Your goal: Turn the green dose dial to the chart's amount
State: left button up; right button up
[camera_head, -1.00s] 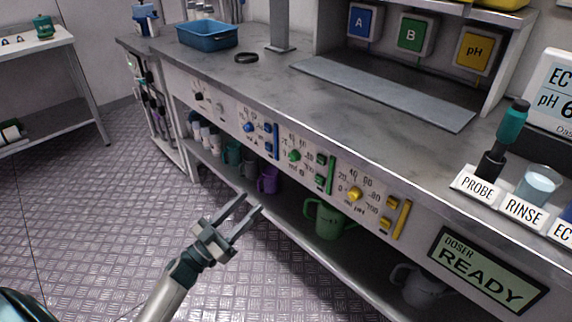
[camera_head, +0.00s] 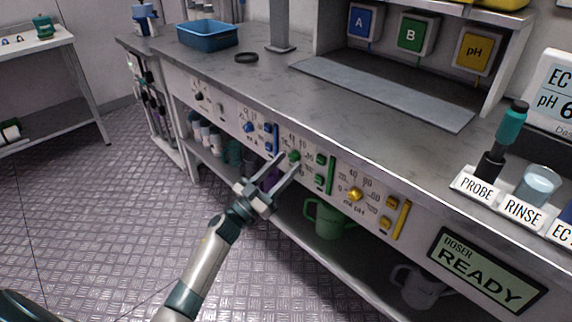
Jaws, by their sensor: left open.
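The green dose dial (camera_head: 294,156) is a small round knob on the front panel of the bench, between the blue dial (camera_head: 249,127) and the yellow dial (camera_head: 355,195). My left gripper (camera_head: 288,161) is open, with its two fingers pointing at the panel and the tips around or just in front of the green dial. I cannot tell whether they touch it. The fingers hide part of the dial's scale. My right gripper is not in view.
Green buttons (camera_head: 320,159) and a green bar sit right of the dial. A display reading "DOSER READY" (camera_head: 486,270) is at lower right. Below, a shelf holds a green jug (camera_head: 326,220). A probe, a rinse beaker (camera_head: 537,185) and a blue tray (camera_head: 207,36) stand on the bench.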

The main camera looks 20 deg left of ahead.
pick_arm(q)
jog(key=shift+w+d+r, duration=0.15)
jog(key=shift+w, duration=0.25)
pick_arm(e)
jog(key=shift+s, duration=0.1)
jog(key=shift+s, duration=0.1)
pick_arm(q)
jog(key=c, duration=1)
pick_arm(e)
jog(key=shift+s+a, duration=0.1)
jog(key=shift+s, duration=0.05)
